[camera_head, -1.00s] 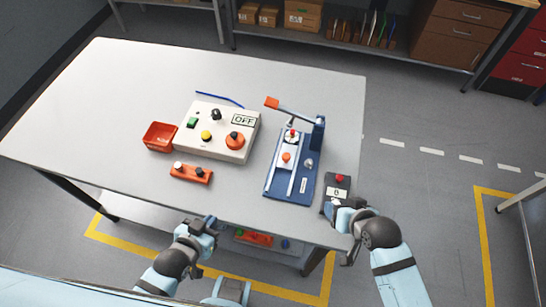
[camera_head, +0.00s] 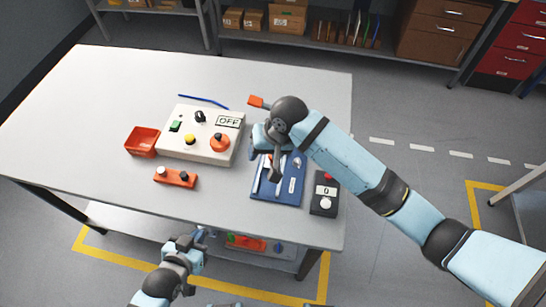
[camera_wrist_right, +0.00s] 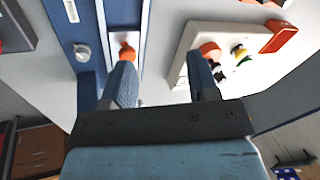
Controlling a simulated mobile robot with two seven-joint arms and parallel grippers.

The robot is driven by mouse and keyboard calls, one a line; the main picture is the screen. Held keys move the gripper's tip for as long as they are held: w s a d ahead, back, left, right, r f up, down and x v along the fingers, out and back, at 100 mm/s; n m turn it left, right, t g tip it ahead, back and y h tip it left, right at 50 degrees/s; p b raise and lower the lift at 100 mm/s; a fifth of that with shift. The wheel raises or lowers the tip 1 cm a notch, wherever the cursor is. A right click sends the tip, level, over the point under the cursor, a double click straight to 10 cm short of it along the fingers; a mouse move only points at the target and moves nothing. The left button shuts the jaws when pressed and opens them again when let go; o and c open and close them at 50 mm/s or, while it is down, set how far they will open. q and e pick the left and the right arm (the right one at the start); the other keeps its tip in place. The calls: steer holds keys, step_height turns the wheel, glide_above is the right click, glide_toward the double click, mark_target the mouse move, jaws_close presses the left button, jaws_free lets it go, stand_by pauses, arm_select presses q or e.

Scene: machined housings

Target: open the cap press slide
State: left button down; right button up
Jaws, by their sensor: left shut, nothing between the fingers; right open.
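The blue cap press (camera_head: 288,190) stands near the right end of the table, and my right arm covers much of it in the head view. In the head view this gripper (camera_head: 274,168) is over the press. My left gripper (camera_head: 200,238) is shut and empty, off the table's front edge.
A white control box (camera_head: 178,145) marked OFF stands left of the press. A red tray (camera_head: 142,140) and an orange block with two knobs (camera_head: 175,177) lie further left. A black button box (camera_head: 323,205) stands right of the press. The table's left part is clear.

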steer(key=w+d+r+m+h, duration=0.1)
steer(key=w+d+r+h, duration=0.1)
steer(key=w+r+h, duration=0.25)
steer(key=shift+g+y, duration=0.35)
steer(key=shift+g, duration=0.05)
steer(key=f, duration=1.4)
steer(key=shift+w+f, duration=0.1)
steer(key=shift+w, duration=0.2)
steer(key=shift+c, duration=0.2)
jaws_close()
